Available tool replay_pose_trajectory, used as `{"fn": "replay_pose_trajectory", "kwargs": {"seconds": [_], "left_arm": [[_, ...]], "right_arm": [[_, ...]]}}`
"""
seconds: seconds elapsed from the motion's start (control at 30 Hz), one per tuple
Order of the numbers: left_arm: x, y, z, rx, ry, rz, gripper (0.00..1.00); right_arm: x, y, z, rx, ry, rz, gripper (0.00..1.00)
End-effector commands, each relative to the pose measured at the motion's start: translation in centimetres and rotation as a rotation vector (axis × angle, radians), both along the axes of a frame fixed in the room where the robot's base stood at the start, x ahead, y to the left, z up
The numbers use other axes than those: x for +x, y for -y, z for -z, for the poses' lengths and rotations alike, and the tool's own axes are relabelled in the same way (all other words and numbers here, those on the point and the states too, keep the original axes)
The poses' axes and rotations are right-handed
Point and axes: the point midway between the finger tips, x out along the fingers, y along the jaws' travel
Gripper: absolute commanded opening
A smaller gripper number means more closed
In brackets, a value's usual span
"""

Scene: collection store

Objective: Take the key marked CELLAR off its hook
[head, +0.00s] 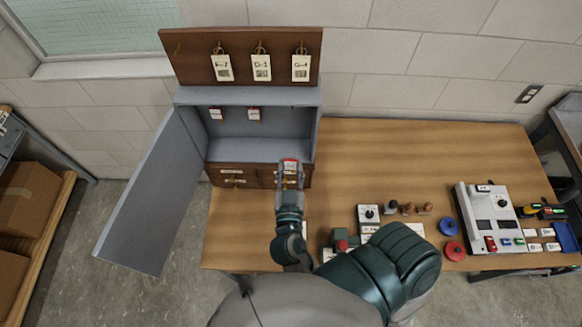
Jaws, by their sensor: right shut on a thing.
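The grey key cabinet (262,96) stands at the back left of the wooden table, its door (150,200) swung wide open to the left. My right gripper (290,168) is in front of the cabinet's lower right part. It is shut on a similar red-and-white key tag (290,163), whose word I cannot read. The key itself and any contact with a hook are hidden. My left gripper is not in view.
A wooden board (280,50) above the cabinet carries three large tags. Small labelled drawers (233,175) sit below it. A grey-white console (492,215), a blue disc (449,226) and a red disc (455,251) lie at right. The table's back middle is clear.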

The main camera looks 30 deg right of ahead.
Motion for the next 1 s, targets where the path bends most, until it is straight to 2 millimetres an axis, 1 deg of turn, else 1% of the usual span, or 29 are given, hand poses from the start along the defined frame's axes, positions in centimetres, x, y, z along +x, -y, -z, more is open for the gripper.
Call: {"fn": "replay_pose_trajectory", "kwargs": {"seconds": [0.1, 0.47, 1.0], "left_arm": [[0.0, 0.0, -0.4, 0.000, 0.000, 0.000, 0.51], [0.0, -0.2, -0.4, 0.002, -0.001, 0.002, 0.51], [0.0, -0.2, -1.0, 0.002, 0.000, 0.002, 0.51]], "right_arm": [[0.0, 0.0, -0.4, 0.000, 0.000, 0.000, 0.03], [-0.1, 0.0, -0.3, 0.001, -0.001, 0.000, 0.03], [-1.6, -1.0, -0.4, -0.001, -0.002, 0.000, 0.03]]}}
